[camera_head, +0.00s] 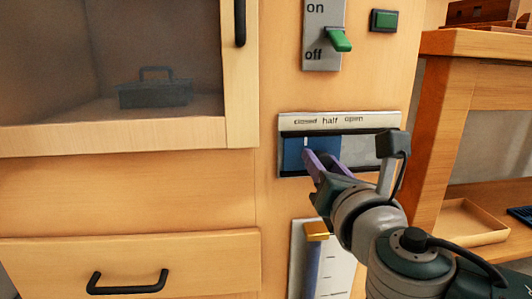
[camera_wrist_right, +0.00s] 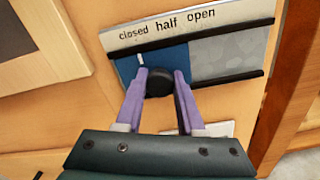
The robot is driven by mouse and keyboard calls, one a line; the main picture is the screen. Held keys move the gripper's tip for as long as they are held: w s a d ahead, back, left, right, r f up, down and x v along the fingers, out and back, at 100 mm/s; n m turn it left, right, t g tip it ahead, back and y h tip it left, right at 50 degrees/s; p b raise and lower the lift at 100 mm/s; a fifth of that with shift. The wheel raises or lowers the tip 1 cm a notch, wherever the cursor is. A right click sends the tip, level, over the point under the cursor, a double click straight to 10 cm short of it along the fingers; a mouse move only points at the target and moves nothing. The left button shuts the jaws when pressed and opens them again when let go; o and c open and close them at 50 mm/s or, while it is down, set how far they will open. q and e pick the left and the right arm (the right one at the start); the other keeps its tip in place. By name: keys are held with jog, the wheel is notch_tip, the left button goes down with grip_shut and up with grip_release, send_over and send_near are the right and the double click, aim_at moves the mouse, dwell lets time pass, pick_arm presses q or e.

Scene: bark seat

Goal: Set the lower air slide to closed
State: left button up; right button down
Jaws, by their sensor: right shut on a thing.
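The air slide (camera_head: 292,154) is a blue plate in a horizontal track under a label strip reading closed, half, open. It covers the left part of the track, with grey plate bare to its right. Its white mark stands under the word closed, and the blue plate also shows in the right wrist view (camera_wrist_right: 128,68). My right gripper (camera_head: 318,160) has its purple fingers shut on the slide's black knob (camera_wrist_right: 159,83), one finger on each side. In the head view the fingers hide the knob. My left gripper is not in view.
Above the slide are a green on/off lever (camera_head: 340,40), down near off, and a green button (camera_head: 384,20). Below is a vertical slider with a gold knob (camera_head: 316,230). A glazed door and a drawer (camera_head: 130,265) are left, a wooden shelf unit (camera_head: 440,120) right.

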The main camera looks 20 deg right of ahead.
jog(key=shift+a, duration=0.1)
jog(key=c, duration=0.9)
grip_release()
jog(key=shift+c, duration=0.2)
jog(key=o, duration=0.4)
jog(key=shift+w+a, duration=0.1)
jog(key=shift+a, duration=0.15)
jog(key=shift+d, duration=0.1)
jog(key=p+v, duration=0.3)
jog(key=v, duration=0.7)
jog(key=shift+d, duration=0.1)
